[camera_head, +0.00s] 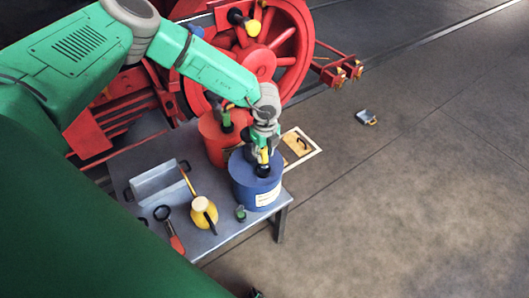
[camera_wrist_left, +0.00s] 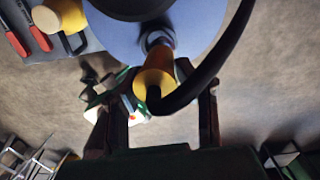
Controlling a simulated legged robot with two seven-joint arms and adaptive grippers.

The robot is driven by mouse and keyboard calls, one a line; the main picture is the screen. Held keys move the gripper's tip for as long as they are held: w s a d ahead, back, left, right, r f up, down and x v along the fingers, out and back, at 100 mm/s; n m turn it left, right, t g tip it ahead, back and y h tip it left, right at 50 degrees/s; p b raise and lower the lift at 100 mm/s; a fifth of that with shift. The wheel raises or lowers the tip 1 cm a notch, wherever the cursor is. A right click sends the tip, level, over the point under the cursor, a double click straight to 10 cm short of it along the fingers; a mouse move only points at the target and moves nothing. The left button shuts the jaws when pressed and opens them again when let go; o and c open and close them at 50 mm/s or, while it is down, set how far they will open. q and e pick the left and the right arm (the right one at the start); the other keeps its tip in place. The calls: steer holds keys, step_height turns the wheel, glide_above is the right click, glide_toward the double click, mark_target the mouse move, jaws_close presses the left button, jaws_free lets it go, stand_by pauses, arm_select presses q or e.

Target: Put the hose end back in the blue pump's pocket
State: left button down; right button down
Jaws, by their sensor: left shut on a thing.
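The blue pump (camera_head: 257,187) is a blue drum with a pale label, at the table's front right corner. My left gripper (camera_head: 264,143) is over its top, pointing down, shut on the yellow hose end (camera_head: 264,156). In the left wrist view, the gripper (camera_wrist_left: 155,88) has its fingers on either side of the yellow hose end (camera_wrist_left: 155,72), and a black hose (camera_wrist_left: 222,52) curves away from it. The tip meets the blue top (camera_wrist_left: 195,40) near a dark round fitting; I cannot tell whether it sits inside the pocket. My right gripper is not seen.
A red drum (camera_head: 217,140) stands close behind the blue pump. A yellow oil can (camera_head: 204,212), a red-handled tool (camera_head: 170,230) and a grey tray (camera_head: 158,182) are on the table. A red wheel (camera_head: 262,58) stands behind. The floor at right is mostly clear.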

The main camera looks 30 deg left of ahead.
mark_target(264, 163)
arm_select(q)
steer(key=shift+f+b, duration=0.55)
steer(key=shift+f, duration=0.3)
steer(key=shift+s+d+f+b, duration=0.1)
steer(key=shift+s+f+b, duration=0.05)
steer(key=shift+f+b, duration=0.15)
steer(key=shift+f, duration=0.1)
steer(key=shift+s+f+g+y+b, duration=0.1)
steer(key=shift+f+g+y+b, duration=0.25)
steer(key=shift+f, duration=0.5)
steer(key=c, duration=1.2)
jaws_free()
steer(key=shift+o, duration=0.3)
steer(key=shift+f, duration=0.1)
steer(key=shift+w, duration=0.25)
